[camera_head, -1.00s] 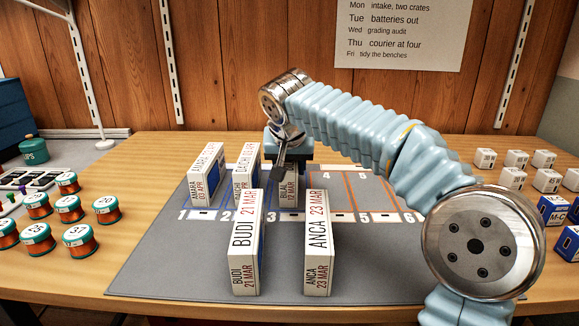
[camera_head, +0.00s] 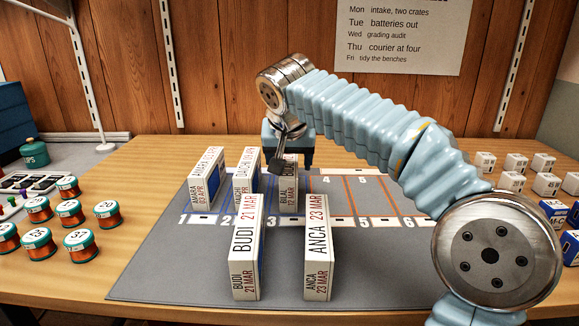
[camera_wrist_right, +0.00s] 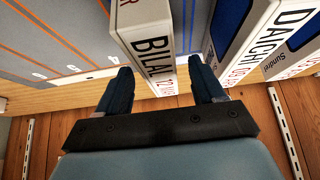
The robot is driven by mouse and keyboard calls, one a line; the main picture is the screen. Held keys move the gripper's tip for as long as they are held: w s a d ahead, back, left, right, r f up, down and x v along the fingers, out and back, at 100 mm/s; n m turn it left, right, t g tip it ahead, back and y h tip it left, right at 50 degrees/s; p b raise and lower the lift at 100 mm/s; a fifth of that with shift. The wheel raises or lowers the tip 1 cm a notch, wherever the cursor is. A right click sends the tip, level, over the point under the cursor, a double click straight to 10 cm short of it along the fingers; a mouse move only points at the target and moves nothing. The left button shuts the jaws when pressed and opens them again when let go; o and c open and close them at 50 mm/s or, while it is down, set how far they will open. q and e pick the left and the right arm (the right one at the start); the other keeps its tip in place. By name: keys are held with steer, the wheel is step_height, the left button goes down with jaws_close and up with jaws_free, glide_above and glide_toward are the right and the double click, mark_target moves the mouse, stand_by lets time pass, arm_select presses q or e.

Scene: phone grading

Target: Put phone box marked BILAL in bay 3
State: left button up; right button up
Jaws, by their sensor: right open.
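The phone box marked BILAL (camera_head: 289,191) stands upright in bay 3 of the grey mat (camera_head: 165,270), just behind the number strip. It is partly hidden by my right gripper (camera_head: 287,160), which is above it. The right wrist view shows the BILAL box (camera_wrist_right: 150,45) between the fingers of my open right gripper (camera_wrist_right: 163,85), with a gap visible on the finger sides. My left gripper is not in view.
The AMARA box (camera_head: 205,178) and DAICHI box (camera_head: 246,172) stand in bays 1 and 2. The BUDI box (camera_head: 244,260) and ANCA box (camera_head: 317,255) stand at the front. Bays 4 to 6 look clear. Copper spools (camera_head: 82,243) lie left, small boxes (camera_head: 513,181) right.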

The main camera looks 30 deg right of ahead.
steer(key=p+v, duration=0.1)
steer(key=v, duration=0.7)
steer(key=shift+s+r, duration=0.1)
steer(key=shift+r, duration=0.05)
